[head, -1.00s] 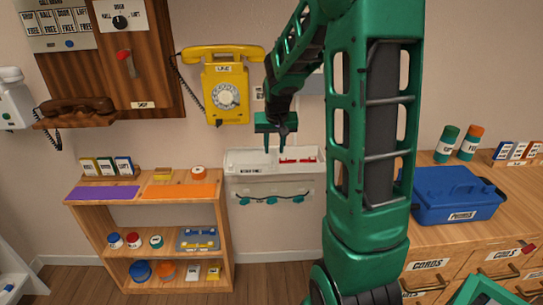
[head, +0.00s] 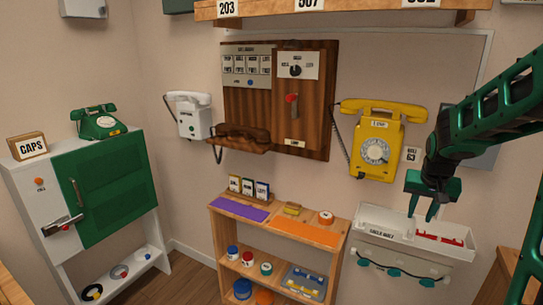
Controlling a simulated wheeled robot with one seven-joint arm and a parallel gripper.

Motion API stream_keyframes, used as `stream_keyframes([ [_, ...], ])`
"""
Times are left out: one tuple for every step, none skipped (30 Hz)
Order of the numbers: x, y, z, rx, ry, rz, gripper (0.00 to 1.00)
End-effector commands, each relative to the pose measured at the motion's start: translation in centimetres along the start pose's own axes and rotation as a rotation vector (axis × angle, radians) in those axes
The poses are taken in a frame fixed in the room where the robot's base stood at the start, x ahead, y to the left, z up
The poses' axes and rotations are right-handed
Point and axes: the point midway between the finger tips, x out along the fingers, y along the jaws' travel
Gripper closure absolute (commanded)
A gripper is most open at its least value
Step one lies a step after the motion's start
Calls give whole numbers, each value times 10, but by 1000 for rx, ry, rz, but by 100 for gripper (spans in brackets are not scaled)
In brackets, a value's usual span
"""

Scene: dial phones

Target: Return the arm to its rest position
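My gripper (head: 433,207) is at the right of the head view, at the end of my green arm (head: 495,118). It points down with its two dark green fingers apart and nothing visible between them. It appears in front of the wall, just above the white wall tray (head: 390,222) and right of the yellow dial phone (head: 378,147). I cannot tell how far it is from the tray. The tray holds some red pieces at its right side.
A wooden shelf (head: 328,242) with purple and orange mats stands below the wooden wall panel (head: 235,97). A white cabinet with a green door (head: 105,185) and a green phone (head: 98,121) are at left. Floor (head: 190,278) is clear between cabinet and shelf.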

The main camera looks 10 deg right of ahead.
Motion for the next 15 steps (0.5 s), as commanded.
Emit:
stream_keyframes([
  [-9, 5, 9, -2, -9, 5, 70],
  [-14, 8, 17, -4, -18, 10, 70],
  [-22, 14, 29, -7, -34, 15, 70],
  [-29, 18, 40, -9, -48, 20, 70],
  [-36, 23, 51, -10, -63, 24, 70],
  [-45, 29, 67, -13, -85, 28, 70],
  [-51, 34, 80, -15, -102, 31, 70],
  [-58, 39, 93, -16, -119, 33, 70],
  [-66, 45, 110, -18, -143, 34, 70],
  [-72, 50, 123, -19, -160, 35, 70],
  [-77, 54, 136, -20, -177, 34, 70],
  [-84, 59, 153, -21, -201, 32, 70],
  [-89, 63, 166, -23, -219, 29, 70],
  [-94, 66, 180, -25, -238, 25, 70],
  [-99, 71, 196, -27, -261, 20, 70],
])
